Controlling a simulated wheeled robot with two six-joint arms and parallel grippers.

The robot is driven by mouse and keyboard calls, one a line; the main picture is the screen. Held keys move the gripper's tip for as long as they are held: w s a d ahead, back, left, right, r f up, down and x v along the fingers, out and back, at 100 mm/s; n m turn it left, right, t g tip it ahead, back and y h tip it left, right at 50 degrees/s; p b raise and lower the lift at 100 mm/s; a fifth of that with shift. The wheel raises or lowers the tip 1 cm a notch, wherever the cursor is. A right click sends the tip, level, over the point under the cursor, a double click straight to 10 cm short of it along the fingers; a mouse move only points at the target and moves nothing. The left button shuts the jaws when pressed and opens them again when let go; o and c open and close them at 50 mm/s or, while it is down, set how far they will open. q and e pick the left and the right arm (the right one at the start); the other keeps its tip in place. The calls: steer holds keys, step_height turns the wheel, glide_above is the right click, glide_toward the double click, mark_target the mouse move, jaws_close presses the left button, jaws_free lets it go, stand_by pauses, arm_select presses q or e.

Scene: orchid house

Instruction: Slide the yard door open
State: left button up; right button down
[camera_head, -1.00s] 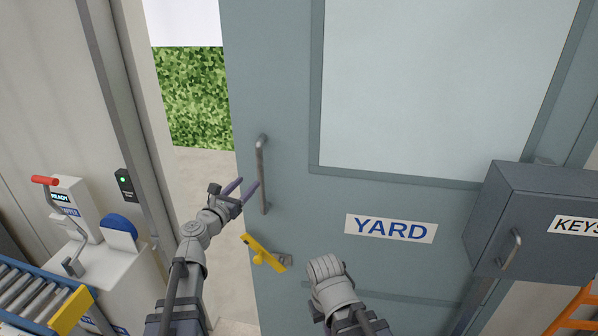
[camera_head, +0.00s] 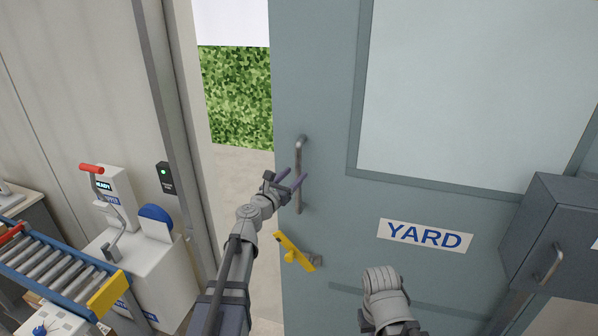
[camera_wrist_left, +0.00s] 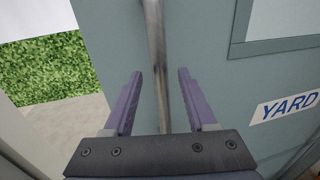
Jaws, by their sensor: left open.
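The grey-blue yard door (camera_head: 325,90) stands partly open, with a gap at its left side. Its upright metal bar handle (camera_head: 299,145) is near the left edge. A yellow latch plate (camera_head: 293,251) sits lower, tilted, by a small metal fitting. My left gripper (camera_head: 286,180) is open at the handle's middle. In the left wrist view the handle bar (camera_wrist_left: 156,60) runs between the two open purple fingers (camera_wrist_left: 158,92), with space on both sides. I cannot tell whether the bar is fully inside them. My right arm's rounded grey end (camera_head: 384,290) is below the YARD sign; its fingers are hidden.
A door frame post (camera_head: 180,130) stands left of the gap, beyond which a green hedge (camera_head: 236,95) shows. A white machine with a red-handled crank (camera_head: 92,168) and a roller conveyor (camera_head: 55,268) are at left. A grey key cabinet (camera_head: 555,225) juts out at right.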

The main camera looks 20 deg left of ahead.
mark_target(297, 172)
arm_select(q)
steer(key=x, duration=0.3)
steer(key=shift+w, duration=0.3)
jaws_close()
stand_by(1.2)
